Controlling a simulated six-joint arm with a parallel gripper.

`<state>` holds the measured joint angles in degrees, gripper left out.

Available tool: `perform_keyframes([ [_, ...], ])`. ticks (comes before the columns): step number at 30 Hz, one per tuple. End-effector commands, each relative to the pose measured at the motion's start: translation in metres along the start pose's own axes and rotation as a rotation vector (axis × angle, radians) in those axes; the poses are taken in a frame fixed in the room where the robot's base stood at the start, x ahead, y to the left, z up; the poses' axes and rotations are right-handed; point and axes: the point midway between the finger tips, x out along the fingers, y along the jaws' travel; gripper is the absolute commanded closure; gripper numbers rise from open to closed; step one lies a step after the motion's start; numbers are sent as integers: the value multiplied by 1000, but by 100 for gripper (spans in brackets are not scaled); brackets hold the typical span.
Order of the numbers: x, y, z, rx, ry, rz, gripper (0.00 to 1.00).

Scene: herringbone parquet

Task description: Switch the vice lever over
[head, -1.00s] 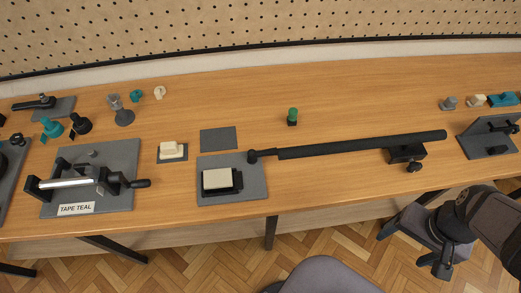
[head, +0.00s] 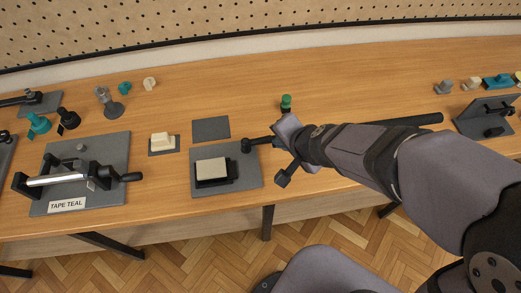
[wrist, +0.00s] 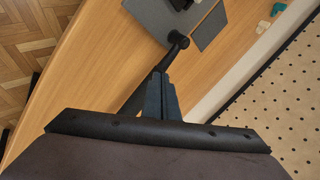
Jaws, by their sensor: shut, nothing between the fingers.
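The vice is a grey plate (head: 250,180) with a cream block (head: 211,169) in a black holder and a pivot post (head: 246,146) at its upper right corner. The long black lever (head: 415,120) runs from that post to the right across the table; my arm hides its middle. In the wrist view the lever's pivot end (wrist: 178,41) shows ahead of the fingers. My gripper (head: 275,143) is shut and empty, close to the lever just right of the post. I cannot tell whether the fingers touch the lever.
To the left stands a fixture labelled TAPE TEAL (head: 67,205) with a metal bar. A small green-topped peg (head: 286,102) stands behind my gripper. A cream block on a small plate (head: 163,141) and a bare grey plate (head: 211,128) lie near the vice. The back middle table is clear.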

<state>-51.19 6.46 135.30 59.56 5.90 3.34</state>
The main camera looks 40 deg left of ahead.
Motion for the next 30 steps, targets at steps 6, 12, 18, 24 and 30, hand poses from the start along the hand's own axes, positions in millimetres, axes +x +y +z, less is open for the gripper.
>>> perform_keyframes([
  [6,24,-49,62,110,52,-54,100],
  [12,16,-57,76,213,267,-1,100],
  [18,-5,-29,93,264,428,140,100],
  [24,-21,-8,105,277,496,234,100],
  [30,-23,-3,106,280,508,251,100],
])
